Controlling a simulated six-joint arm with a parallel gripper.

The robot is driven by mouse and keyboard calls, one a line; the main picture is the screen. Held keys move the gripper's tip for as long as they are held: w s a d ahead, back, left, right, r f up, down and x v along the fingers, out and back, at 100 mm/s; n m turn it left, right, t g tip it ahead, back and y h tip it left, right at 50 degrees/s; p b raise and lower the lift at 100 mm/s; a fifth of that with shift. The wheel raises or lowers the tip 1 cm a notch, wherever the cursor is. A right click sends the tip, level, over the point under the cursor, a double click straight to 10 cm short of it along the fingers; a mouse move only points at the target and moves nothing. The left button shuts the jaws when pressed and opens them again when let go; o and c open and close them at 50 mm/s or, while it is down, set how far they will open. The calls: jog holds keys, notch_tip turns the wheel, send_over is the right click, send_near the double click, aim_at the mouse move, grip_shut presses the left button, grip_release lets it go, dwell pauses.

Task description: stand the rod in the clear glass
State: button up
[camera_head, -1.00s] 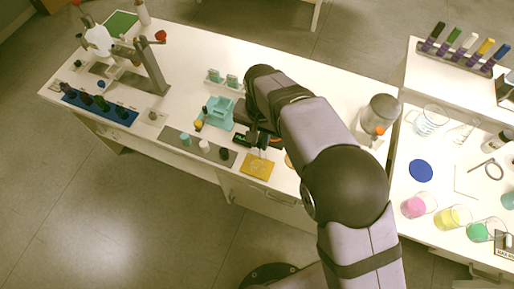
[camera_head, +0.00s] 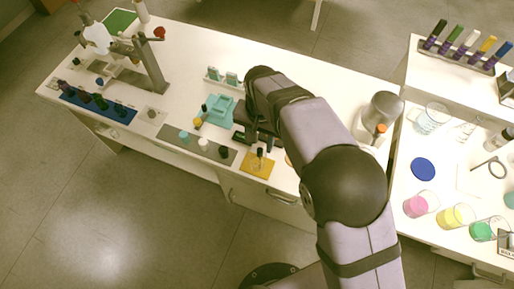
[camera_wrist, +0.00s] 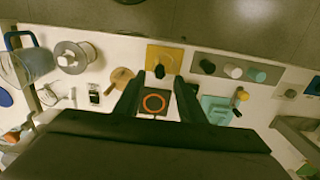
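My gripper (camera_wrist: 159,82) is open, its two dark fingers spread on either side of a dark-capped bottle (camera_wrist: 160,71) that stands on a yellow pad (camera_wrist: 175,55). The bottle also shows in the head view (camera_head: 259,154), below my wrist. I cannot tell whether the fingertips touch it. A clear glass beaker (camera_head: 432,118) stands on the right-hand table, well to the right of my arm. I cannot make out a rod with certainty in either view.
A grey strip (camera_head: 170,134) with several small bottles lies left of the pad, and a teal tray (camera_head: 217,108) behind it. A metal pot (camera_head: 384,108) stands at the table's right end. Beakers of pink (camera_head: 416,206), yellow (camera_head: 451,217) and green (camera_head: 483,231) stand on the right table.

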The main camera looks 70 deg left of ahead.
notch_tip(320, 180, up, 7)
jog(key=b, duration=0.2)
jog(key=shift+r, duration=0.15)
dwell(0.7)
